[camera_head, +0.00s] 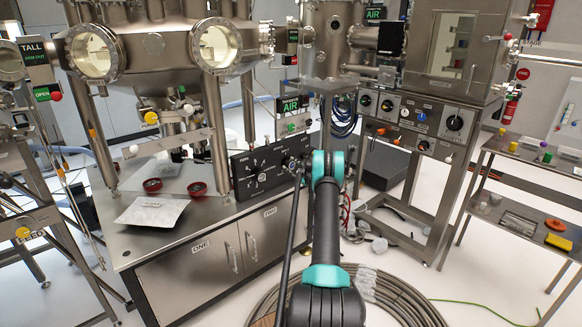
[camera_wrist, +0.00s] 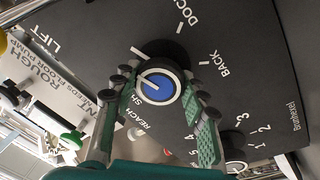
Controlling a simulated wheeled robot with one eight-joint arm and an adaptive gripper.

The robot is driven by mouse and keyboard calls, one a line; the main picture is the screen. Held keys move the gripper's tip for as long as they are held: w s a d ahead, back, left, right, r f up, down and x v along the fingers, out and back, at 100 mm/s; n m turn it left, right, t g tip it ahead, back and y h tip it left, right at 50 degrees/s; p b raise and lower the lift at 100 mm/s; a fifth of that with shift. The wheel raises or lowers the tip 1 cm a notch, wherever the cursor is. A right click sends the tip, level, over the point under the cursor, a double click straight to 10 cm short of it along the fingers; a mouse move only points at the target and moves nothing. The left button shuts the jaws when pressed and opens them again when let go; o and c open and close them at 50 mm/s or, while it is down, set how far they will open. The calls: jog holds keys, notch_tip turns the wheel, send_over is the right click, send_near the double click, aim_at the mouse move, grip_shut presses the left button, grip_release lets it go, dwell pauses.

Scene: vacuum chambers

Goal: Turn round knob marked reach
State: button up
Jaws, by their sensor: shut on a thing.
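The round knob (camera_wrist: 157,86), with a blue cap, white ring and white pointer line, sits on a black panel (camera_wrist: 245,75) in the wrist view. My gripper (camera_wrist: 158,78) is shut on this knob, one padded finger on each side. The pointer line runs toward the upper left, towards the LIFT side. In the head view the black panel (camera_head: 247,190) stands on the steel bench, and my arm covers its right end. The knob itself is hard to make out there.
Other labels, LIFT, DOCK and BACK, surround the knob's area. A second knob (camera_wrist: 234,141) with a number scale sits at lower right, close to the right finger. A green knob (camera_wrist: 72,138) is at left. In the head view, coiled hose (camera_head: 390,290) lies on the floor.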

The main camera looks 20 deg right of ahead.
jog(key=n+y, duration=0.1)
jog(key=n, duration=0.6)
jog(key=shift+f, duration=0.1)
jog(key=n+g+y, duration=0.1)
jog(key=n, duration=0.5)
jog(key=n+g, duration=0.1)
jog(key=n, duration=1)
jog(key=shift+n+g, duration=0.3)
jog(key=n, duration=0.5)
jog(key=shift+d, duration=0.1)
jog(key=n+h, duration=0.1)
jog(key=n, duration=0.4)
jog(key=n+h, duration=0.1)
jog(key=n, duration=0.4)
jog(key=n+h, duration=0.1)
jog(key=n, duration=0.3)
jog(key=shift+n, duration=0.4)
